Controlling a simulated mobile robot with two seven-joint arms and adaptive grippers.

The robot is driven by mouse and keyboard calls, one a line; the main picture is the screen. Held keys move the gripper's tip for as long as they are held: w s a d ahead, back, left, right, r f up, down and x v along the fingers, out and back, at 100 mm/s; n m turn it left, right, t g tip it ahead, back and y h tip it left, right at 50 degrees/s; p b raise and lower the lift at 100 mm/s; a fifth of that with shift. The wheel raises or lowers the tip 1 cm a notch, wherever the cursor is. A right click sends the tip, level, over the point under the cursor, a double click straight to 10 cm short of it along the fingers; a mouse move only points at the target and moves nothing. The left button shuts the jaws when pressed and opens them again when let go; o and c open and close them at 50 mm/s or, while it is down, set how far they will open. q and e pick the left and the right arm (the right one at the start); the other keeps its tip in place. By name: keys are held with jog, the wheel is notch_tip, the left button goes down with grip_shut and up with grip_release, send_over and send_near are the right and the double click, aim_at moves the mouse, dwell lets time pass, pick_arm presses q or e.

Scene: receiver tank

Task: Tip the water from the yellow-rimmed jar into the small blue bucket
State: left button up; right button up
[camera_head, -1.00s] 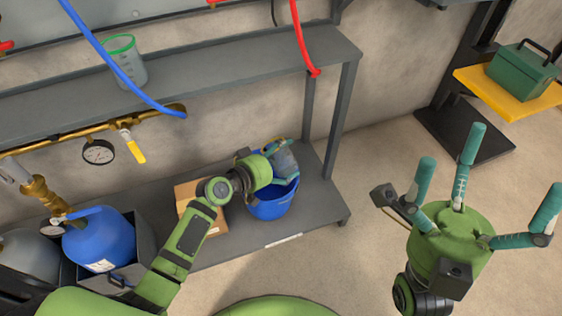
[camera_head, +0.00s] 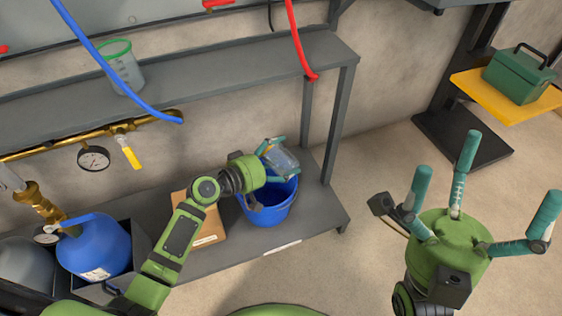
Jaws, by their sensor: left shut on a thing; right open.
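The small blue bucket (camera_head: 269,212) stands upright on the lower shelf near its right end. My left gripper (camera_head: 276,162) is shut on a clear jar (camera_head: 285,162) and holds it tilted over the bucket's back edge. No yellow rim shows clearly on this jar; the gripper hides part of it. I cannot tell how much water is in it or whether any is flowing. The bucket's inside is partly hidden by the gripper and jar. My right gripper (camera_head: 464,212) is open and empty at the right, above the floor, with its fingers spread.
A green-rimmed jar (camera_head: 120,68) stands on the upper shelf (camera_head: 230,60) behind a blue hose (camera_head: 105,65). A cardboard box (camera_head: 207,232) sits left of the bucket. A blue tank (camera_head: 95,245) is further left. A green toolbox (camera_head: 519,76) rests on a yellow platform (camera_head: 482,88).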

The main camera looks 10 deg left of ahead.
aim_at(273, 151)
pick_arm(q)
jog(key=shift+r+n+h, duration=0.3)
jog(key=shift+n, duration=0.1)
jog(key=shift+w+a+r+n+b, duration=0.15)
jog(key=shift+r+n+b, duration=0.15)
jog(key=shift+n+b, duration=0.25)
jog(key=shift+r+n+h, duration=0.35)
jog(key=shift+n+h, duration=0.1)
jog(key=shift+h, duration=0.05)
jog(key=shift+a+r+n+t+b, duration=0.25)
jog(key=shift+n+t+b, duration=0.15)
jog(key=shift+n, duration=0.2)
jog(key=shift+a+r+n+h, duration=0.1)
jog(key=shift+r+n+h, duration=0.2)
jog(key=shift+n+h, duration=0.15)
jog(key=shift+w+a, duration=0.1)
